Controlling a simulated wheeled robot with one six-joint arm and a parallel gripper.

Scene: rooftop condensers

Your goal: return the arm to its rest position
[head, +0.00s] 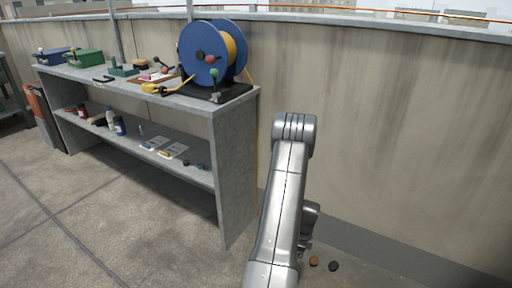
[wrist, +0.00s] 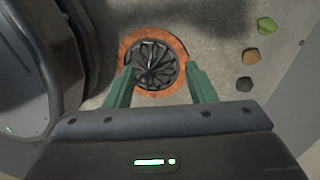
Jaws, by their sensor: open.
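My gripper (wrist: 160,88) shows in the wrist view, with two green fingers spread apart and nothing between them. Beyond the fingers, a round black grille with an orange rim (wrist: 179,50) lies on the grey floor; I cannot tell its distance from the fingertips. In the head view, my grey arm rises from the bottom edge and bends over at its top, right of the bench. The gripper itself is mostly hidden behind the arm there.
A grey bench (head: 237,165) stands at left, with a blue reel (head: 203,52), a green box (head: 85,58) and small tools on top. A concrete wall (head: 400,130) runs behind. Small stones (wrist: 251,56) lie on the floor near the gripper.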

